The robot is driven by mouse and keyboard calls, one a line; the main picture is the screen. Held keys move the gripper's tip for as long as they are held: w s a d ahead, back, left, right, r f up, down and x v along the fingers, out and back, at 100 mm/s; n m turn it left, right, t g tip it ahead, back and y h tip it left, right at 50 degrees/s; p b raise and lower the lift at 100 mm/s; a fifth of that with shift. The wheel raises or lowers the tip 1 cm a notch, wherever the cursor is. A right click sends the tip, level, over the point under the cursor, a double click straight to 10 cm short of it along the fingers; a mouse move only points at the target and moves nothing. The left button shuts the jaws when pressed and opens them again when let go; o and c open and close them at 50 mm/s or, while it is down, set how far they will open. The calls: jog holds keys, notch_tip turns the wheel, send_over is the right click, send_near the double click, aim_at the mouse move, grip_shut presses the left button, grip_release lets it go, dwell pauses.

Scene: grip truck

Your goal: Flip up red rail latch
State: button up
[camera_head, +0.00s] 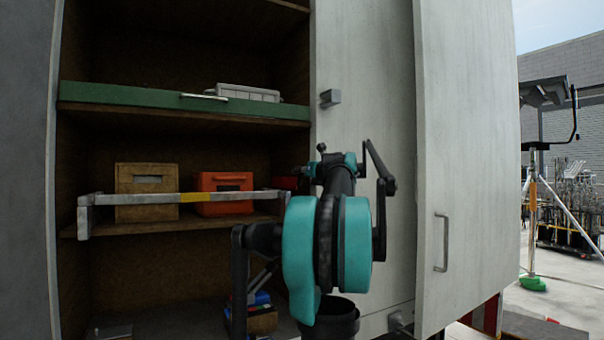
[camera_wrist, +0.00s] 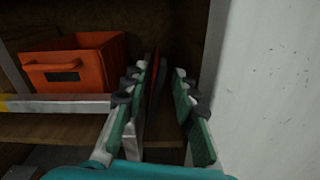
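The red rail latch (camera_wrist: 154,84) stands upright as a thin dark-red piece at the right end of the rail (camera_wrist: 72,107) in the wrist view. My gripper (camera_wrist: 162,100) is open, with one teal finger on each side of the latch. The latch is close to the left finger, and a gap shows toward the right finger; I cannot tell whether it touches. In the head view a red part (camera_head: 287,183) shows at the rail's right end, largely hidden by my arm. The rail (camera_head: 236,196) lies across the shelf front.
An orange bin (camera_head: 222,190) and a brown box (camera_head: 147,183) sit behind the rail. A green-edged shelf (camera_head: 140,96) is above. A pale cabinet door (camera_head: 466,160) stands on the right, and a white panel (camera_wrist: 262,90) is close to my right finger.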

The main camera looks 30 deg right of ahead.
jog(key=shift+s, duration=0.1)
jog(key=s, duration=1.1)
jog(key=shift+s+d, duration=0.2)
jog(key=shift+s, duration=0.2)
